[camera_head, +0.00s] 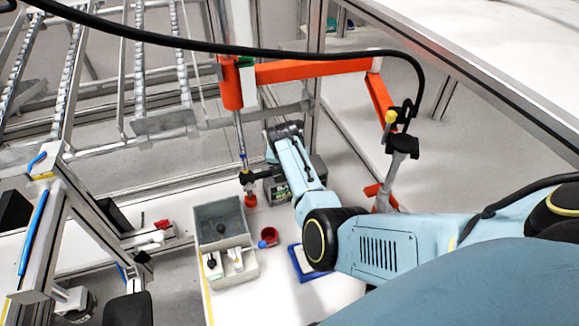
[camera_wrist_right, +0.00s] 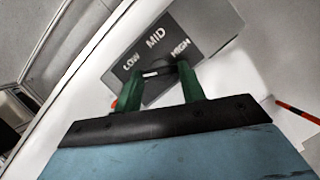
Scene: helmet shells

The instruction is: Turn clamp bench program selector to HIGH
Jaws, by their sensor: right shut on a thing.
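The program selector's dark panel (camera_wrist_right: 200,35) fills the upper middle of the right wrist view, with LOW, MID and HIGH in white letters from left to right. My right gripper (camera_wrist_right: 160,76) has its green fingers shut on the small dark selector knob (camera_wrist_right: 158,73). A short white mark shows on the knob's left part, below the lettering; its exact setting is hard to tell. In the head view the selector box (camera_head: 312,172) stands on the white bench, partly hidden behind my right arm. My left gripper is not in view.
A grey bin (camera_head: 222,222) and a red cup (camera_head: 268,237) stand on the white bench left of my right arm. A blue-edged tray (camera_head: 300,262) lies nearby. An orange clamp frame (camera_head: 310,70) stands behind, and a black cable (camera_head: 250,47) hangs across.

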